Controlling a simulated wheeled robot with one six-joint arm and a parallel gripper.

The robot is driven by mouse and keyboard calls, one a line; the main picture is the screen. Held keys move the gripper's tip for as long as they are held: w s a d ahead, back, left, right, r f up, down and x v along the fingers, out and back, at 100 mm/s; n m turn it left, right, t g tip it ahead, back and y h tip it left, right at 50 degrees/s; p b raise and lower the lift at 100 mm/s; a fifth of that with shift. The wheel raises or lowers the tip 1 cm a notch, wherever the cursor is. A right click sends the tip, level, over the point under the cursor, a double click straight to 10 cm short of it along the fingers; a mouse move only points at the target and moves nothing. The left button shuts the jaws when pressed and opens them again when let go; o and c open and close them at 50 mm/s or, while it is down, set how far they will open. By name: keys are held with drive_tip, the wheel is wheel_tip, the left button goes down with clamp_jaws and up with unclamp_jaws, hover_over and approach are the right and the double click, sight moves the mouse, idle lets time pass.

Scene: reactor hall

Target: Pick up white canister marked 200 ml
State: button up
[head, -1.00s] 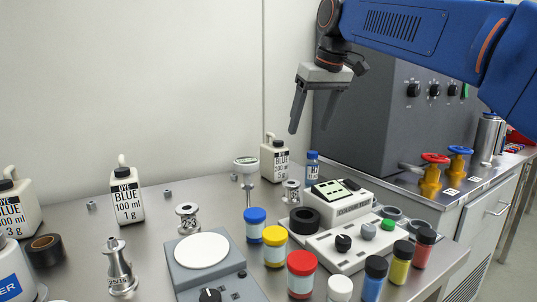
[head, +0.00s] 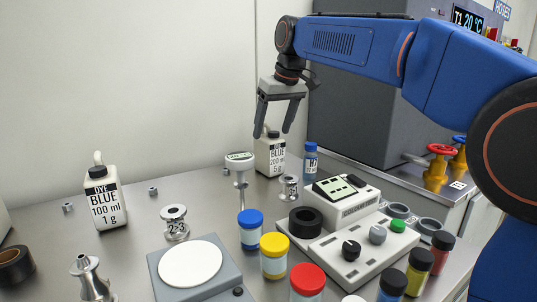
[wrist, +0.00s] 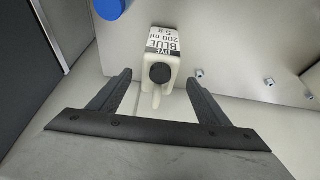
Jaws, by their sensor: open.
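The white canister (head: 271,158), labelled BLUE 200 ml 5 g, stands upright at the back of the steel bench near the wall. It has a black cap and a pale spout. My gripper (head: 273,132) is open and empty, pointing down, with its fingertips around the height of the canister's top. In the wrist view the canister (wrist: 164,43) lies ahead between the two open fingers of my gripper (wrist: 160,78), with its cap and spout showing.
A white dye bottle marked 100 ml (head: 104,200) stands to the left. A dial gauge on a stem (head: 240,162), a small blue bottle (head: 310,160) and a metal spool (head: 289,188) stand close to the canister. A grey cabinet (head: 350,110) rises behind at right.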

sight(269, 145)
drive_tip(key=shift+x, duration=3.65)
drive_tip(key=shift+s+d, duration=0.1)
drive_tip(key=shift+c, duration=0.3)
drive_tip(key=c, duration=1.4)
drive_tip(key=shift+r, duration=0.1)
